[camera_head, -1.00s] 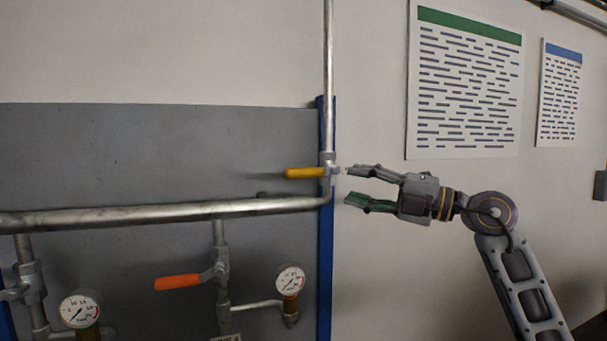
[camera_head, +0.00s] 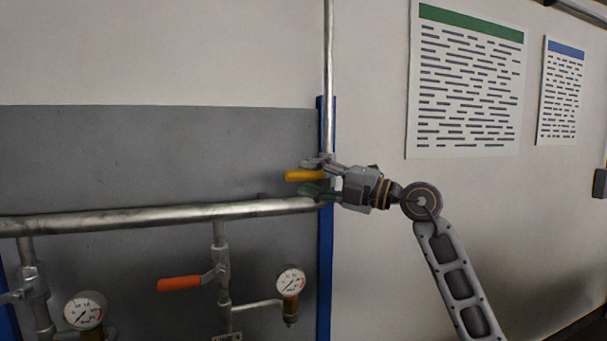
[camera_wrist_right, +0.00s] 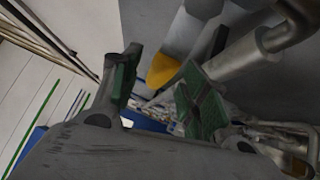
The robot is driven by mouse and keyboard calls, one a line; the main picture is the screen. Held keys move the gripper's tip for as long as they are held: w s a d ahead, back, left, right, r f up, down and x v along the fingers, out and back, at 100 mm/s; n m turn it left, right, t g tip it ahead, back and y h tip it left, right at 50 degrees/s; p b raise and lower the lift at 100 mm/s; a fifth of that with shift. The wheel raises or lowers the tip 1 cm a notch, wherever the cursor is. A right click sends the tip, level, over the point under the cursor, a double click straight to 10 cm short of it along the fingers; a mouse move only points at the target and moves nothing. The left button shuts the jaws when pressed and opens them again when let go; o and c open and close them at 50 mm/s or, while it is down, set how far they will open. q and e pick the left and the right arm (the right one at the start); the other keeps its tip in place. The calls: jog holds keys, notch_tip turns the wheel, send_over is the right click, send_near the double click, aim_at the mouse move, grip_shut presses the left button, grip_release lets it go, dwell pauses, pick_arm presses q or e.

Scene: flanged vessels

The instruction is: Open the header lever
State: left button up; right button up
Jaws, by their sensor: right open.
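The yellow lever (camera_head: 302,175) sits on the valve of the vertical header pipe (camera_head: 328,80) and points left, roughly level. My right gripper (camera_head: 312,175) is open, with one finger above and one below the lever near its valve end. The valve body is mostly hidden by the gripper. In the right wrist view, the yellow lever (camera_wrist_right: 163,70) shows between and beyond the open green-padded fingers of the right gripper (camera_wrist_right: 160,95). I cannot tell whether a finger touches it. My left gripper is not in view.
A horizontal pipe (camera_head: 150,216) runs just below the lever. An orange lever (camera_head: 180,284) and a gauge (camera_head: 291,281) are lower down, with another gauge (camera_head: 85,310) at lower left. A blue post (camera_head: 326,260) stands behind.

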jog(key=shift+x, duration=1.25)
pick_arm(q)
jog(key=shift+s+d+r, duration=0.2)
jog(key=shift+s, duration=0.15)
pick_arm(e)
grip_shut()
